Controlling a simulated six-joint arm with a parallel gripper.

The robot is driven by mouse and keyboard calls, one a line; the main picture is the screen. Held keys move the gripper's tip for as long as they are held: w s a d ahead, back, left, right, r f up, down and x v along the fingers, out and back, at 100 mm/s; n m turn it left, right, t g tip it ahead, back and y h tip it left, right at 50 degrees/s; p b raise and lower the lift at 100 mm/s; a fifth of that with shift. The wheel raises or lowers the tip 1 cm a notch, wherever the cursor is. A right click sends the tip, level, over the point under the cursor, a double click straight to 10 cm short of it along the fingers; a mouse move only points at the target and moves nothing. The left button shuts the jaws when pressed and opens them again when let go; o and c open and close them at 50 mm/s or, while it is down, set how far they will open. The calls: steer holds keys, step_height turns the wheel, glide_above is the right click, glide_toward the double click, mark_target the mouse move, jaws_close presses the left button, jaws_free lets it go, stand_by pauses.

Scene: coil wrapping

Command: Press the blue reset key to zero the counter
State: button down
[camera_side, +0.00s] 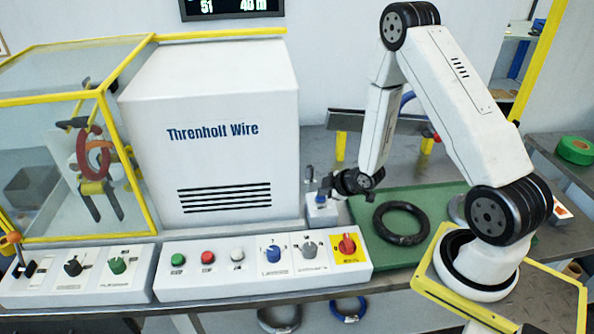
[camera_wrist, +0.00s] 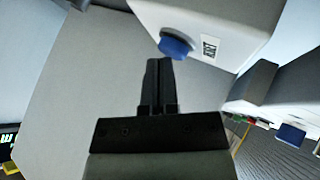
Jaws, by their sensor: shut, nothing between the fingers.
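The blue key (camera_wrist: 176,46) is a round button on a white box (camera_wrist: 212,22) with a small printed label, in the upper middle of the wrist view. In the side view the small white box (camera_side: 321,213) stands beside the machine housing, with the blue key (camera_side: 321,199) on it. My gripper (camera_side: 326,185) is just above it. In the wrist view the dark fingers of my gripper (camera_wrist: 160,64) are together and empty, with their tips right by the blue key. I cannot tell whether they touch it. The counter display (camera_side: 232,6) reads 51 and 40 m, cut off at the top.
The white machine housing (camera_side: 215,125) stands close left of my gripper. A control panel (camera_side: 225,282) with coloured buttons, a blue knob (camera_side: 273,254) and a red switch (camera_side: 347,244) runs along the front. A black coil (camera_side: 401,223) lies on a green mat (camera_side: 440,195) to the right.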

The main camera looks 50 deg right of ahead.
mark_target(324, 198)
steer(key=shift+f, duration=0.2)
stand_by(0.3)
steer(key=shift+r, duration=0.95)
stand_by(0.3)
steer(key=shift+r, duration=2.45)
